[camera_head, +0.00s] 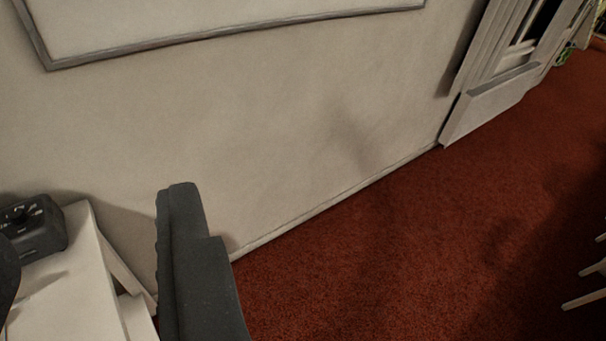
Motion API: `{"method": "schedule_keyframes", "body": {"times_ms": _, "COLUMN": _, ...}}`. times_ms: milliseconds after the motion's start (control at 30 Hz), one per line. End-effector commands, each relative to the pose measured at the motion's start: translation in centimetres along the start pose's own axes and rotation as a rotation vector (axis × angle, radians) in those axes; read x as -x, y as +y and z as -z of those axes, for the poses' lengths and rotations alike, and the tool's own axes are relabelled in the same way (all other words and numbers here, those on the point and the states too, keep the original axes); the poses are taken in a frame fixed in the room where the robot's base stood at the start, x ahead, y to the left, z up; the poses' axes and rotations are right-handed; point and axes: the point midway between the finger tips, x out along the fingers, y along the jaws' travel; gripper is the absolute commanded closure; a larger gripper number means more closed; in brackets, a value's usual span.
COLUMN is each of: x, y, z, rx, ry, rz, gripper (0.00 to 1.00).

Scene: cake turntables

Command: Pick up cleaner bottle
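No cleaner bottle is visible in this view. My gripper (92,218) is at the lower left. One dark grey finger stands up from the bottom edge, and part of what looks like the other finger is cut off at the left edge. The fingers are wide apart, and nothing is held in the visible gap between them.
A white table (60,307) at the lower left bears a black device with a dial (35,228). A beige wall (270,120) runs behind. Red carpet (420,250) is open at centre right. White furniture legs (585,296) show at the right edge.

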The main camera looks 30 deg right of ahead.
Motion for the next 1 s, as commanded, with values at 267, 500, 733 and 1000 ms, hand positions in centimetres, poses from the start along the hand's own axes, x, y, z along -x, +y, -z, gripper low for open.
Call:
{"method": "schedule_keyframes", "body": {"times_ms": 267, "x": -0.1, "y": -0.1, "z": 0.0, "rx": -0.001, "ry": 0.000, "rz": 0.002, "gripper": 0.65}}
{"method": "schedule_keyframes", "body": {"times_ms": 500, "x": -0.2, "y": -0.1, "z": -0.1, "rx": -0.001, "ry": 0.000, "rz": 0.003, "gripper": 0.65}}
{"method": "schedule_keyframes", "body": {"times_ms": 733, "x": -5.8, "y": -2.3, "z": -5.0, "rx": 0.032, "ry": -0.023, "rz": 0.030, "gripper": 0.65}}
{"method": "schedule_keyframes", "body": {"times_ms": 1000, "x": -17.1, "y": -12.1, "z": -21.5, "rx": 0.155, "ry": -0.063, "rz": 0.198, "gripper": 0.65}}
